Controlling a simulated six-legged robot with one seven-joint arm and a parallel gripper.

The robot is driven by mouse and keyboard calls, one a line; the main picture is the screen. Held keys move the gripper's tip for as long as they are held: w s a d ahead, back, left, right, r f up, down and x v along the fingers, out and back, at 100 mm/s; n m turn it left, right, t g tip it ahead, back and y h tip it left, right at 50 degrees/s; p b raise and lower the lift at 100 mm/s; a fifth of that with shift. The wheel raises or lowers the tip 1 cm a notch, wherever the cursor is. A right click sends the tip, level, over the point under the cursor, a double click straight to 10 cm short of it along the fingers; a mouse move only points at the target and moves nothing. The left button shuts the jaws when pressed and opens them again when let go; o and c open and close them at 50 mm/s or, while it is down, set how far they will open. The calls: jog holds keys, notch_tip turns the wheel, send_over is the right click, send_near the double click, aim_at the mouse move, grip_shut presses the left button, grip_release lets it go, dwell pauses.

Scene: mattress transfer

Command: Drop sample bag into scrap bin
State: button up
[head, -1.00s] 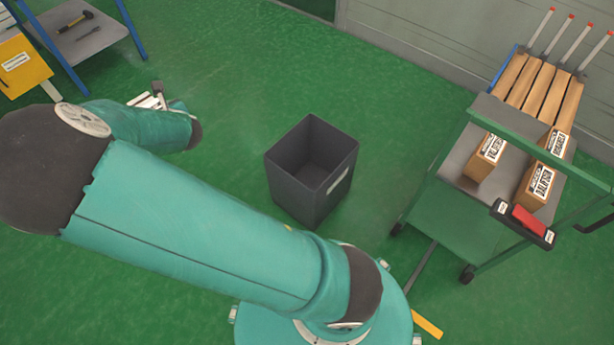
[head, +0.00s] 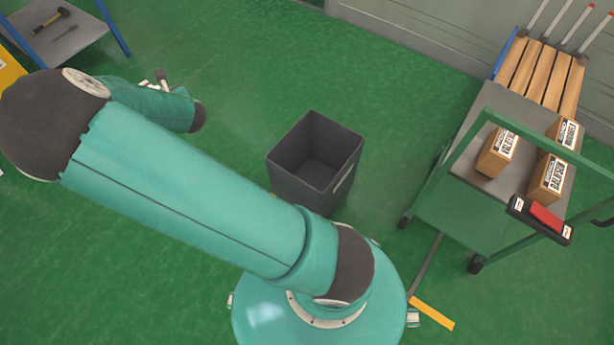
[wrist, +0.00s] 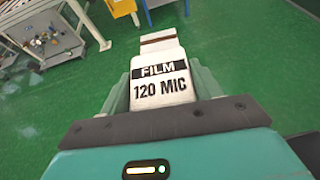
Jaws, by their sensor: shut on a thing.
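The sample bag (wrist: 160,82) is a white packet marked "FILM 120 MIC" in the wrist view. My gripper (wrist: 161,92) is shut on it, with a finger on each side. In the head view my gripper (head: 160,80) shows small at the upper left, beyond my forearm, and the bag is mostly hidden there. The scrap bin (head: 284,172) is a dark grey, open-topped square bin standing on the green floor, right of my gripper and apart from it. The part of its inside that I see looks empty.
A green cart (head: 455,215) with several cardboard boxes and wooden slats stands at the right. A blue-legged shelf (head: 72,42) with a hammer is at the upper left, near a yellow container (head: 8,72). The floor between gripper and bin is clear.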

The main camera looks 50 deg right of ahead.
jog(key=s+d+f+h, duration=0.1)
jog(key=s+d+f, duration=0.2)
jog(key=d+f, duration=1.6)
jog(key=s+d+f+m+h, duration=0.1)
jog(key=s+d+f, duration=0.45)
jog(key=d, duration=0.25)
jog(key=s+d+f+m+g+h, duration=0.1)
jog(key=s+d+f+m+h, duration=0.1)
jog(key=s+d+f, duration=0.45)
jog(key=s+d+f+m+h, duration=0.1)
jog(key=s+d+f, duration=0.2)
jog(key=s+d, duration=0.55)
notch_tip(320, 180, down, 6)
jog(key=w+d, duration=0.1)
jog(key=shift+w+d, duration=0.2)
jog(key=shift+d, duration=0.1)
jog(key=shift+f, duration=0.1)
jog(key=o, duration=1.1)
